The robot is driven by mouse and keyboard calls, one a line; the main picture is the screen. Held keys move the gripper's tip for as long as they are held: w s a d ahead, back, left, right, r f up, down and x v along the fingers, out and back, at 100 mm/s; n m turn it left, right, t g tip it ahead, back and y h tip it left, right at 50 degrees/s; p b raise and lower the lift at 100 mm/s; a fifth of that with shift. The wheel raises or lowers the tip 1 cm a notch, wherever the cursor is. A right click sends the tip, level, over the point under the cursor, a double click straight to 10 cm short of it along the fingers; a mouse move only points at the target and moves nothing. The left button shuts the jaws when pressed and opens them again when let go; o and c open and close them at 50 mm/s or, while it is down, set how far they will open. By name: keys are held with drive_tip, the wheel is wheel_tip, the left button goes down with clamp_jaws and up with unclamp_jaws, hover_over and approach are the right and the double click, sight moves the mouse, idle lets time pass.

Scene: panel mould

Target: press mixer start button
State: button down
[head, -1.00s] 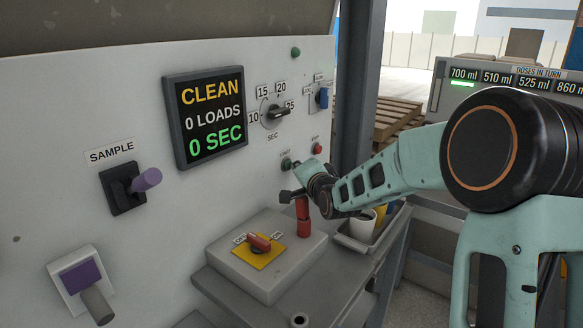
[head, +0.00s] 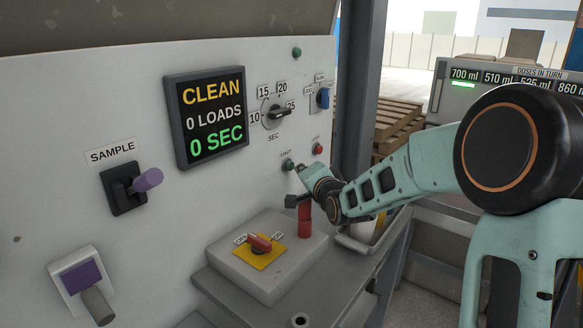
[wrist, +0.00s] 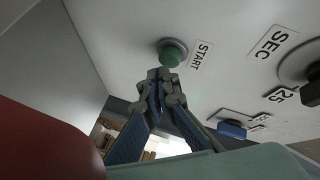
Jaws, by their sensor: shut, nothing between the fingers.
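The green START button (head: 288,164) sits on the white panel, right of the display. It also shows in the wrist view (wrist: 173,54), round and green in a grey collar beside the START label (wrist: 202,56). My gripper (head: 301,169) is shut and empty, just right of the button in the head view, with a small gap between them there. In the wrist view its closed fingertips (wrist: 162,75) lie just below the button; I cannot tell the exact depth gap. The display (head: 212,115) reads CLEAN, 0 LOADS, 0 SEC.
A red button (head: 317,149) lies right of START. A seconds dial (head: 275,114) and blue switch (head: 323,98) are above. Below my gripper stand a red post with a dark top (head: 304,216) and a grey box (head: 265,285) with a red rotary switch (head: 259,243).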

drive_tip(key=shift+s+d+p, duration=0.25)
drive_tip(key=shift+s+d, duration=0.2)
drive_tip(key=shift+d, duration=0.25)
drive_tip(key=shift+s+d+p, duration=0.25)
drive_tip(key=shift+s+d, duration=0.2)
drive_tip(key=shift+d, duration=0.25)
drive_tip(key=shift+s+d+p, duration=0.25)
drive_tip(key=shift+s+d, duration=0.2)
drive_tip(key=shift+d, duration=0.25)
drive_tip(key=shift+d, duration=0.1)
